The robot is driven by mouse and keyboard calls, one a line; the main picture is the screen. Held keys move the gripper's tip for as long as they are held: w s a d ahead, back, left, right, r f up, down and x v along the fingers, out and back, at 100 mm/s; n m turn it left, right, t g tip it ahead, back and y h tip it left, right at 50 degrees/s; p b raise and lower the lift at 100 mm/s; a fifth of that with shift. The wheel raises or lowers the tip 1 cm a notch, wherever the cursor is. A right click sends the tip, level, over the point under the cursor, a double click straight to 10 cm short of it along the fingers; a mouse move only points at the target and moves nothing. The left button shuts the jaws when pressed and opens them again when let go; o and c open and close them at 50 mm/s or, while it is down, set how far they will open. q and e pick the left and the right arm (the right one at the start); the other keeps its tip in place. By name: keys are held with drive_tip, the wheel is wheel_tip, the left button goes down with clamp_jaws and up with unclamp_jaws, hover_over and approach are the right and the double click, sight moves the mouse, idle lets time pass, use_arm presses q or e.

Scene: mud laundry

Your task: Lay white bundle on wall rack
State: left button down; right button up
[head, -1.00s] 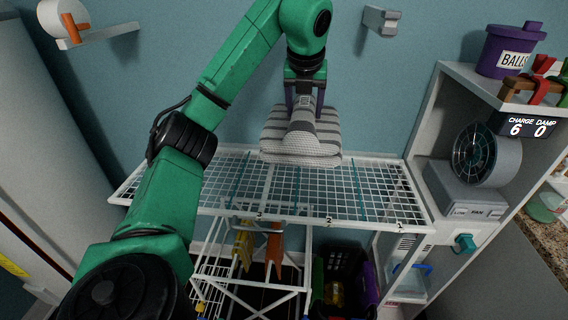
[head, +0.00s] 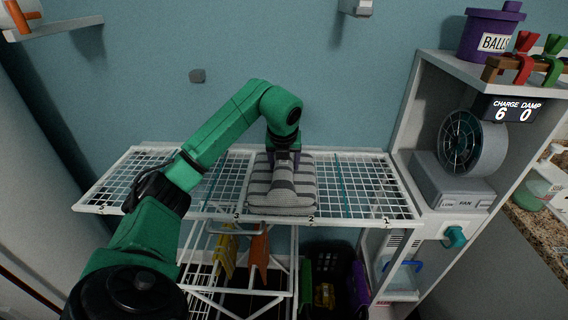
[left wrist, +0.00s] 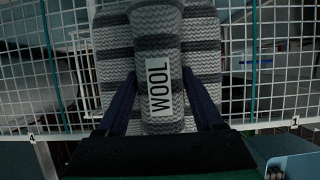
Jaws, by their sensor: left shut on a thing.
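The white bundle (head: 265,195) is a folded, grey-and-white striped knit with a roll on top. The left wrist view shows a WOOL label (left wrist: 159,88) on that roll. The bundle is at the white wire wall rack (head: 355,185), between the marks 3 and 2, and looks to lie on its mesh; its underside is hidden. My left gripper (head: 284,162) reaches down from above, and its dark fingers (left wrist: 160,100) are shut on either side of the roll. My right gripper is not in view.
Rack sections on both sides of the bundle are bare. A shelf unit (head: 404,130) with a fan (head: 470,145) and a purple BALLS tub (head: 490,35) stands at the right. Yellow and orange items (head: 259,252) hang below the rack, beside a dark crate (head: 327,262).

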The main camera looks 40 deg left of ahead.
use_arm(q)
drive_tip(key=shift+w+f, duration=0.1)
drive_tip(key=shift+f, duration=0.05)
drive_tip(key=shift+c, duration=0.2)
unclamp_jaws()
drive_tip(key=shift+w+f, duration=0.1)
drive_tip(key=v, duration=0.7)
drive_tip(key=shift+r, duration=0.35)
drive_tip(key=p+v, duration=0.1)
drive_tip(key=v, duration=0.3)
drive_tip(key=shift+s+d+r, duration=0.1)
drive_tip(key=shift+s+r, duration=0.15)
drive_tip(key=shift+r, duration=0.05)
drive_tip(key=shift+w+f, duration=0.1)
drive_tip(key=shift+f, duration=0.05)
